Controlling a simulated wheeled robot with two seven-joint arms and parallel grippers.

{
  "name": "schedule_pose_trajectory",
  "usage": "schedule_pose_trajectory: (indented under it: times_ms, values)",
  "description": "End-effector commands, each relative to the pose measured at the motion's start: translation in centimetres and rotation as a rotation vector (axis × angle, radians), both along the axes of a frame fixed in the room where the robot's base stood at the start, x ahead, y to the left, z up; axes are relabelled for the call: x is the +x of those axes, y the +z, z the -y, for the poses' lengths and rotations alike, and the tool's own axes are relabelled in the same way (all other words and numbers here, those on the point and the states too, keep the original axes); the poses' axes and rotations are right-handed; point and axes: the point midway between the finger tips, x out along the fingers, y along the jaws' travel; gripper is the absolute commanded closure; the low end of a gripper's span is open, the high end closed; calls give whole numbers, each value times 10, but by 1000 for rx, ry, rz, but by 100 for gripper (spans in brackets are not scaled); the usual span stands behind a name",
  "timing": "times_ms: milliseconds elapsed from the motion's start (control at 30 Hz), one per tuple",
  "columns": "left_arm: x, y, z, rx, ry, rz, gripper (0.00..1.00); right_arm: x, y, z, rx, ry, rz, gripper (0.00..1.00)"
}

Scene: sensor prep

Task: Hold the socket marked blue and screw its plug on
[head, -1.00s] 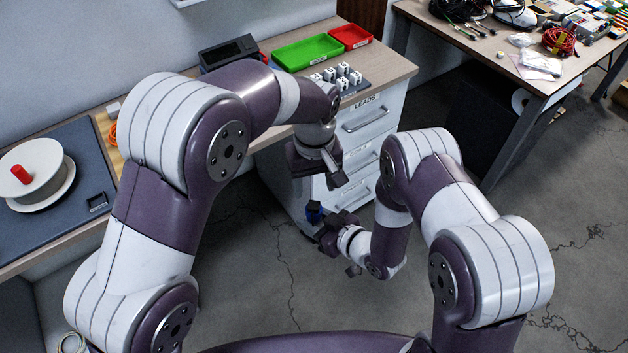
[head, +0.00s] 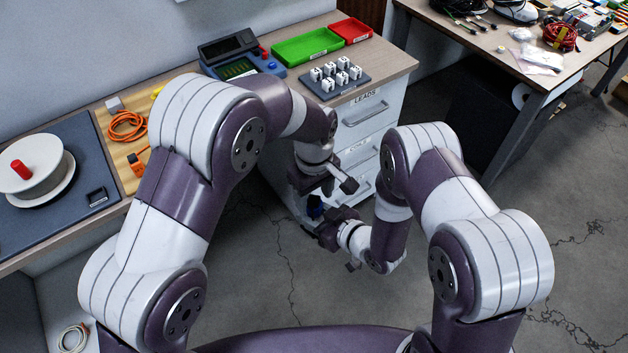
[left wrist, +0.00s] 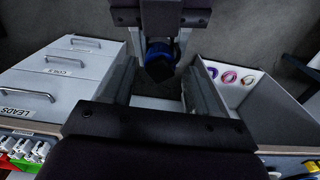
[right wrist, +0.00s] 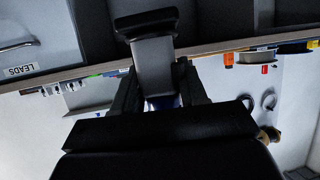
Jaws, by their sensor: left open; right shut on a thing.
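A dark blue part (head: 315,207) is held in my right gripper (head: 326,222), which is shut on it in front of the drawers. The blue part also shows in the left wrist view (left wrist: 158,50), with a dark round end toward the camera; I cannot tell whether it is socket or plug. In the right wrist view only a bluish bit (right wrist: 165,102) shows between the fingers. My left gripper (left wrist: 160,75) is open, its fingers on either side of the line to the blue part. In the head view the left arm's wrist partly hides it. Contact cannot be told.
Several white marked blocks stand on a dark rack (head: 358,88) on the bench. Behind are a green tray (head: 285,52), a red tray (head: 351,31) and a blue-grey device (head: 240,58). An orange cable (head: 127,125) and a white spool (head: 30,165) lie left. Drawers (head: 366,118) stand close beside the grippers.

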Motion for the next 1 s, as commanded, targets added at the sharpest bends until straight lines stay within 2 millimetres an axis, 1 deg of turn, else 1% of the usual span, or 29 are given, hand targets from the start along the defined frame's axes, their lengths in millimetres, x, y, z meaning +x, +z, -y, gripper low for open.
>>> schedule_pose_trajectory:
  times_ms: [100, 200, 500, 533, 567, 600, 700, 800, 867, 967, 1000]
  values:
    - [0, -14, 0, 0, 0, 0, 40, 0, 0, 0, 1, 0, 1, 100]
    - [0, -19, 0, -1, 0, 1, 40, 0, 0, 0, 1, 0, 1, 100]
    - [0, -21, 0, -1, 0, 2, 40, 0, 0, 0, 1, 0, 1, 100]
    - [0, -21, 0, -1, 0, 2, 47, 0, 0, 0, 1, 0, 1, 100]
    - [0, -21, 0, -1, 0, 2, 57, 0, 0, 0, 1, 0, 1, 100]
    - [0, -21, 0, -1, 0, 2, 70, 0, 0, 0, 1, 0, 1, 100]
    - [0, -21, 0, -1, 0, 2, 98, 0, 0, 0, 1, 0, 1, 100]
    - [0, -21, 0, -1, -18, 2, 98, 0, 0, 0, 0, 0, 1, 100]
    - [0, -21, 0, -1, -89, 2, 98, 0, 0, 0, 0, 0, 1, 100]
    - [1, -21, 0, -1, -361, 1, 98, 0, 0, 0, 0, 0, 1, 100]
    - [0, -21, 1, -1, -512, 1, 98, 0, 0, 0, 0, 0, 1, 100]
